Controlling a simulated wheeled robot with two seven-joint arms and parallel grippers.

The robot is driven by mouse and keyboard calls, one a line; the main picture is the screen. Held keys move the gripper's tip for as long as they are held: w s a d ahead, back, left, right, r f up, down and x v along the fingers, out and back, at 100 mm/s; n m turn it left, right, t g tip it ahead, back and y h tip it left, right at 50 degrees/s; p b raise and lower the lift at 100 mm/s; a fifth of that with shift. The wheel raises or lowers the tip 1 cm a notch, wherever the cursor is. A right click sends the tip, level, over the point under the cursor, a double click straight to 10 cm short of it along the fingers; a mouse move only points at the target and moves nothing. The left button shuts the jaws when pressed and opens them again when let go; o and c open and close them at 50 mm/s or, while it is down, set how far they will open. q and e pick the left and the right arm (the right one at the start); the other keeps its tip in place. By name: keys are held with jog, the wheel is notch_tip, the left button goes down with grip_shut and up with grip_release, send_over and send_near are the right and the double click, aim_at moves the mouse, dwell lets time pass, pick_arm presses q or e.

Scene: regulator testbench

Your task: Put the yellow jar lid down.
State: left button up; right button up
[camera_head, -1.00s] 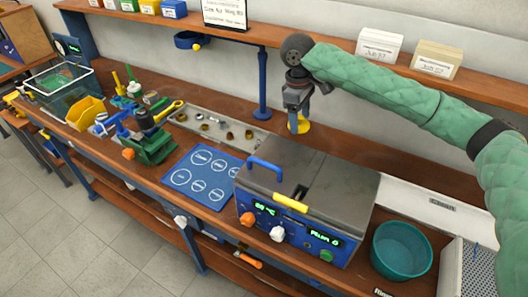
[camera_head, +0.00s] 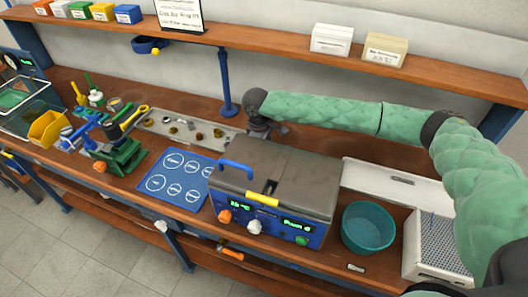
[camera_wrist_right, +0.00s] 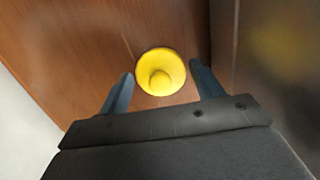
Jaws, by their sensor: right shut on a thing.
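The yellow jar lid (camera_wrist_right: 160,72) shows in the right wrist view as a round disc with a raised knob, between the two fingertips. My right gripper (camera_wrist_right: 160,88) is shut on it, over the brown wooden bench top (camera_wrist_right: 95,45); I cannot tell whether the lid touches the wood. In the head view my right gripper (camera_head: 260,130) is low behind the grey-lidded blue machine (camera_head: 275,190), and the lid is hidden there. My left gripper is not in view.
The machine's dark side stands close to the right gripper. A metal tray (camera_head: 155,122) with small parts lies to the left, and a blue mat (camera_head: 180,180) is in front of it. A teal bowl (camera_head: 368,228) is at the right. A shelf (camera_head: 290,45) runs above.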

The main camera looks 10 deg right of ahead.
jog(key=shift+f, duration=1.2)
jog(key=shift+f+p, duration=0.1)
jog(key=shift+p, duration=0.2)
jog(key=o, duration=0.9)
jog(key=shift+o, duration=0.2)
